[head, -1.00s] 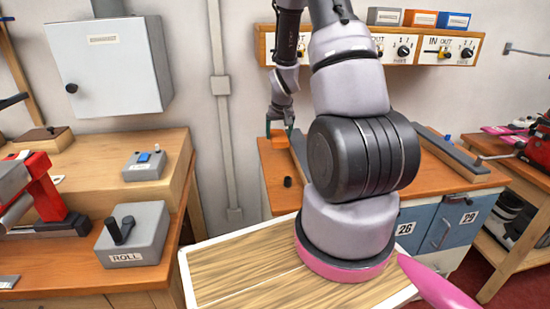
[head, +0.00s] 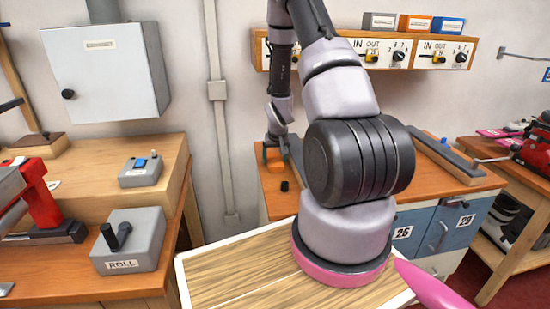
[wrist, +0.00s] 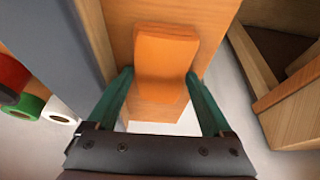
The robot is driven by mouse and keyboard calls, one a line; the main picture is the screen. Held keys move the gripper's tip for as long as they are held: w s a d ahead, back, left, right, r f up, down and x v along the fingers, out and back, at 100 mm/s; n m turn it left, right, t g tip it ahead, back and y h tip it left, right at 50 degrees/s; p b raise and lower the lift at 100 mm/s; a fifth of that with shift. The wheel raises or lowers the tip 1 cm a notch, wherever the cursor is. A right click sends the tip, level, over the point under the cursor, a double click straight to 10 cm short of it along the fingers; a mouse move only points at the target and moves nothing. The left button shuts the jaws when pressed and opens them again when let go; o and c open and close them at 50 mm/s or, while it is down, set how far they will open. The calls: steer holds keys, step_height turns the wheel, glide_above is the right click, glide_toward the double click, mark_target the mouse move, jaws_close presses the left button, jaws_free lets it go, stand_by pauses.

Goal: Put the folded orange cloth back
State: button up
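The folded orange cloth (wrist: 165,52) shows in the wrist view as a thick, bent orange pad above the wooden bench top. My gripper (wrist: 160,73) has one teal finger on each side of it, and the fingertips meet or nearly meet its side edges. I cannot tell whether the fingers press on it, or whether it rests on the wood. In the head view my gripper (head: 272,152) is small and low at the back left corner of the middle bench, with orange showing by it. My arm hides part of that bench.
The middle bench (head: 310,205) carries a small black knob (head: 284,186) and a long grey bar (head: 445,158). A panel with dials (head: 395,52) hangs above. A grey ROLL box (head: 128,245) stands on the left bench. The wrist view shows red, green and white rolls (wrist: 58,110).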

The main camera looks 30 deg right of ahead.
steer(key=shift+o, duration=0.7)
steer(key=shift+r, duration=0.45)
steer(key=s+a+r+t, duration=0.1)
steer(key=s+a+r, duration=0.2)
steer(key=r, duration=0.7)
steer(key=s+a+r+y, duration=0.15)
steer(key=s+r, duration=0.25)
steer(key=r, duration=0.5)
steer(key=s+a+r+t+h, duration=0.1)
steer(key=s+a+r, duration=0.2)
steer(key=r, duration=0.7)
steer(key=s+a+r+y, duration=0.1)
steer(key=s+a+r, duration=0.3)
steer(key=s+r, duration=0.2)
steer(key=s+a+r+m+y, duration=0.1)
steer(key=s+a+r+y, duration=0.1)
steer(key=s+a+r, duration=0.2)
steer(key=s+r, duration=0.3)
steer(key=s, duration=0.3)
steer(key=shift+s+t, duration=0.35)
steer(key=shift+t, duration=0.05)
steer(key=shift+d, duration=0.15)
